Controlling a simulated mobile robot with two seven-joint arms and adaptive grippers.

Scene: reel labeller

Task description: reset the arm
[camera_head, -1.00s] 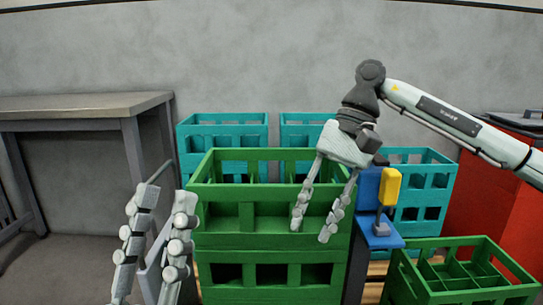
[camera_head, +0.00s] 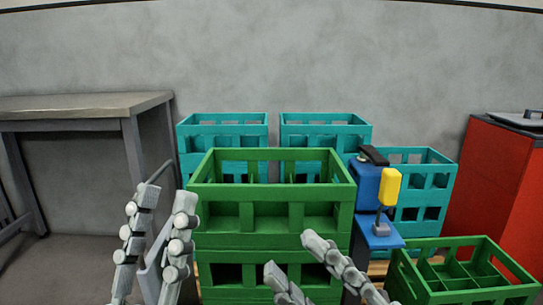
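My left gripper (camera_head: 164,208) is at the lower left, its two fingers pointing up and spread apart, with nothing between them. It stands just left of the stacked green crates (camera_head: 273,220). My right gripper (camera_head: 292,256) is at the bottom centre, low in front of the green crates. Its two fingers are apart and point up and left, with nothing seen between them. Most of the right arm is outside the picture.
A blue device with a yellow block (camera_head: 390,187) stands right of the green stack. Teal crates (camera_head: 325,118) stand behind. Another green crate (camera_head: 462,293) is at the lower right, near a red cabinet (camera_head: 492,180). A grey table (camera_head: 80,102) is at the left.

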